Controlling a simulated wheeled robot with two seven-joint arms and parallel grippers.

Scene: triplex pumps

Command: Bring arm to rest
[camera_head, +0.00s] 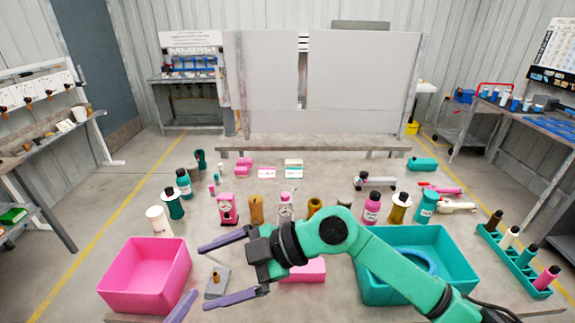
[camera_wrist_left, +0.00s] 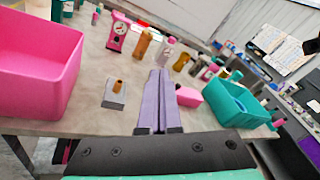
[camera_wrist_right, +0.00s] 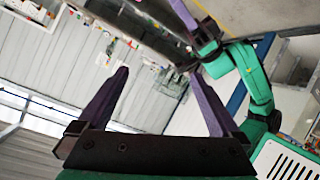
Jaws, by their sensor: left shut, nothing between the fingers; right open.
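My right arm (camera_head: 400,265) comes in from the right and reaches across the front of the table. Its gripper (camera_head: 203,277) is open and empty, with its purple fingers spread wide toward the left. The open fingers also show in the right wrist view (camera_wrist_right: 157,78). My left gripper shows only as a purple tip (camera_head: 182,305) at the bottom of the head view. In the left wrist view the left gripper (camera_wrist_left: 158,75) is shut with nothing held. A green arm and purple finger (camera_wrist_right: 240,65) show at the upper right of the right wrist view.
A pink bin (camera_head: 145,275) stands at left, a teal bin (camera_head: 440,245) at right, partly behind my right arm. A grey block with a brown knob (camera_head: 216,285) lies near the right fingers. Several bottles (camera_head: 285,210) stand behind. A teal rack (camera_head: 510,262) is at far right.

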